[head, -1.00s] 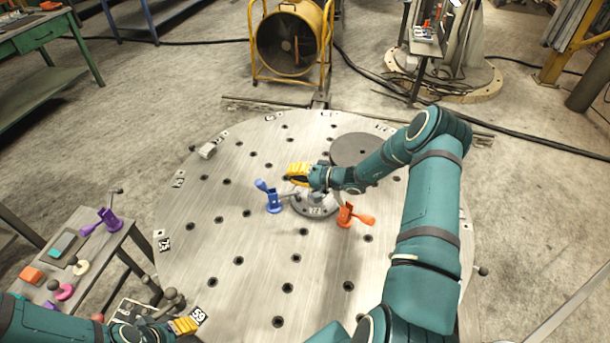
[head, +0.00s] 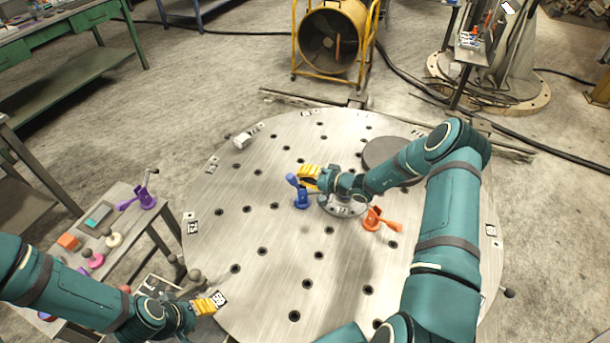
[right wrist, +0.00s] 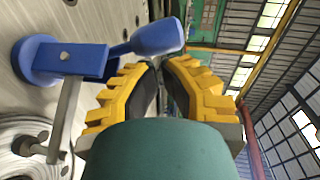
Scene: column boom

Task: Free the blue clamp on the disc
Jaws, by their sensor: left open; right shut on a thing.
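The blue clamp (head: 301,199) stands on the large metal disc (head: 265,225), left of the small round hub (head: 345,208). Its handle sticks up to the left. My right gripper (head: 309,177) reaches over the hub, its yellow fingers at the blue handle. In the right wrist view, the blue clamp (right wrist: 80,60) shows close up, its handle end across the yellow fingertips (right wrist: 160,68). The fingers are shut on it; the exact contact is partly hidden. My left gripper (head: 210,305) is open and empty, at the disc's near left edge.
An orange clamp (head: 380,219) stands right of the hub. A dark round plate (head: 392,160) lies behind my right arm. A side table (head: 110,255) at left holds a purple clamp (head: 144,197) and small coloured parts. The disc's front left is clear.

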